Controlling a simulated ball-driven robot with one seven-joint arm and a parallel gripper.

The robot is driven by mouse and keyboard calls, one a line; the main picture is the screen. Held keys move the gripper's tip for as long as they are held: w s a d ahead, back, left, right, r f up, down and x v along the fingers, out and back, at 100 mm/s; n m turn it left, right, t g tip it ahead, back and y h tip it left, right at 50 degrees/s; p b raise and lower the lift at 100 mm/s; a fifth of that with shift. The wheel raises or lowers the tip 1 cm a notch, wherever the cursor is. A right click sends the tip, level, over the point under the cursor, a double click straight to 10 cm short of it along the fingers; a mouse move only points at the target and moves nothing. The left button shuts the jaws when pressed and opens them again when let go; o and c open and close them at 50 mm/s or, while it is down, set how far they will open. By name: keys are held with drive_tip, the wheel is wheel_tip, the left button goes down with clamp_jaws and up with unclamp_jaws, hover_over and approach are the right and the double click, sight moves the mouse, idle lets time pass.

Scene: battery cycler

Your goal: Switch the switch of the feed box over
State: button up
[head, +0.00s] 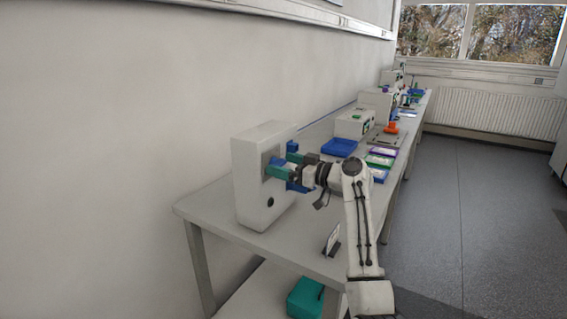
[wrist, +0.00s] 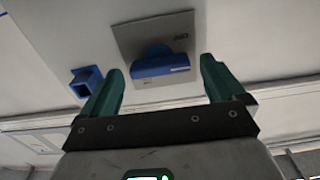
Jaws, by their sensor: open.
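The feed box (head: 262,205) is a white upright cabinet at the near end of the bench in the head view. In the wrist view, its grey plate (wrist: 135,40) carries a blue switch (wrist: 160,66) with a wide bar-shaped handle. Small lettering beside it is unreadable. My gripper (head: 272,164) is at the front of the box. In the wrist view, its two teal fingers (wrist: 162,72) are open, spread to either side of the blue handle, with visible gaps. Contact cannot be made out. In the head view my gripper hides most of the switch.
A blue square socket (wrist: 86,82) sticks out from the box beside the plate. A blue tray (head: 340,147) and other devices stand farther along.

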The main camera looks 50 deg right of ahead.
drive_tip(key=shift+w, duration=0.35)
drive_tip(key=shift+c, duration=0.2)
drive_tip(key=c, duration=1)
